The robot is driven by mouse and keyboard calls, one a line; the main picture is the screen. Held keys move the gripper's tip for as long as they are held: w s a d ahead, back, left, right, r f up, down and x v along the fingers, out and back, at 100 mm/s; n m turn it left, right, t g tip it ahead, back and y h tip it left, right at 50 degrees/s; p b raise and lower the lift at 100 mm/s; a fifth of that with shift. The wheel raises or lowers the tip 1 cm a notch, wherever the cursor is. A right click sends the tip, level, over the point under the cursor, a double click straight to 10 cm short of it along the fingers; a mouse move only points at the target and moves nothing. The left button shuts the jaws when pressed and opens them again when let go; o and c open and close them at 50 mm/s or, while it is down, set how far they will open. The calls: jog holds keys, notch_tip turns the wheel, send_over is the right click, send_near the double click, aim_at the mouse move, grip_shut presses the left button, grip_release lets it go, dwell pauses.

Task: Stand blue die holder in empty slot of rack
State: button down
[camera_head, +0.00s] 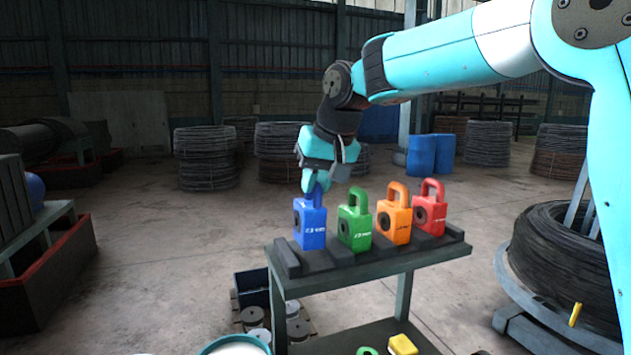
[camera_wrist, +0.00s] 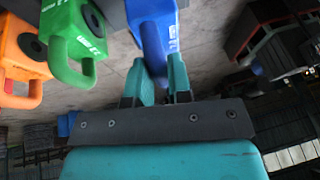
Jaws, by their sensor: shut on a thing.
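The blue die holder (camera_head: 310,224) is upright at the left end of the rack (camera_head: 288,260) in the head view. My gripper (camera_head: 312,185) is above it, shut on its top handle. In the wrist view the blue die holder (camera_wrist: 152,22) hangs between the two teal fingers (camera_wrist: 163,78). Its base is at the leftmost place of the rack; whether it rests fully on the rack I cannot tell. The green (camera_head: 355,222), orange (camera_head: 394,216) and red (camera_head: 430,210) die holders stand in the rack to its right.
The rack sits on a dark table (camera_head: 375,275). A yellow block (camera_head: 402,345) lies on its lower shelf. A large wire coil (camera_head: 565,262) stands to the right. A red-sided bin (camera_head: 50,275) is at the left.

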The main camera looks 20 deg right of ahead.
jog(key=shift+f+b, duration=0.8)
jog(key=shift+f, duration=0.3)
dwell(0.3)
jog(key=c, duration=1)
grip_release()
jog(key=shift+o, duration=1.2)
jog(key=shift+f, duration=0.15)
jog(key=shift+o, duration=1.4)
jog(key=shift+r+p, duration=2.85)
jog(key=shift+r, duration=0.3)
